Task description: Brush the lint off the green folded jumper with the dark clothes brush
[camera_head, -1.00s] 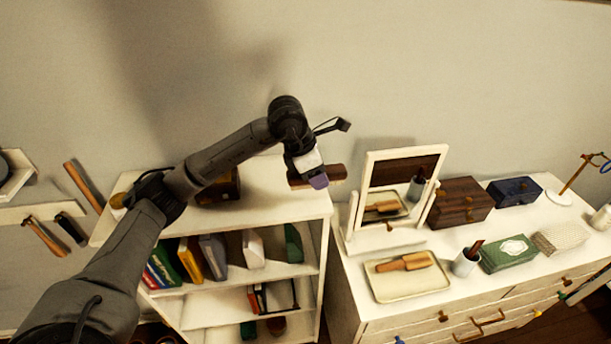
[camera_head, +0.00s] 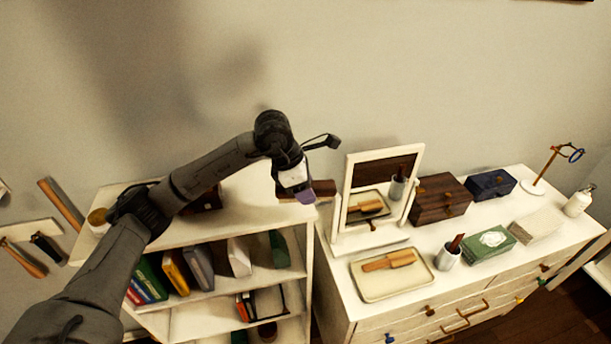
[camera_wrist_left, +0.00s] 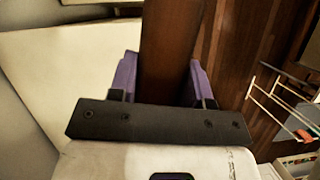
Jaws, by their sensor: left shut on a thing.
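My left gripper (camera_head: 303,196) is shut on the dark brown clothes brush (camera_head: 322,187), which sticks out to the right of the fingers. In the left wrist view the brown wooden brush (camera_wrist_left: 167,50) stands between the purple fingers of the gripper (camera_wrist_left: 165,85) and runs out past the top edge. In the head view they show over the right end of the white bookcase top; their height above it is hard to tell. Its bristles cannot be made out. The green folded jumper is not in view. My right gripper is not in view.
A white bookcase (camera_head: 305,245) with books stands below the arm. To its right a white dresser (camera_head: 350,300) carries a mirror (camera_head: 352,160), a tray (camera_head: 427,284) with a wooden brush, boxes and a cup (camera_head: 447,257). A wire rack (camera_wrist_left: 285,105) stands on the wooden floor (camera_wrist_left: 235,50).

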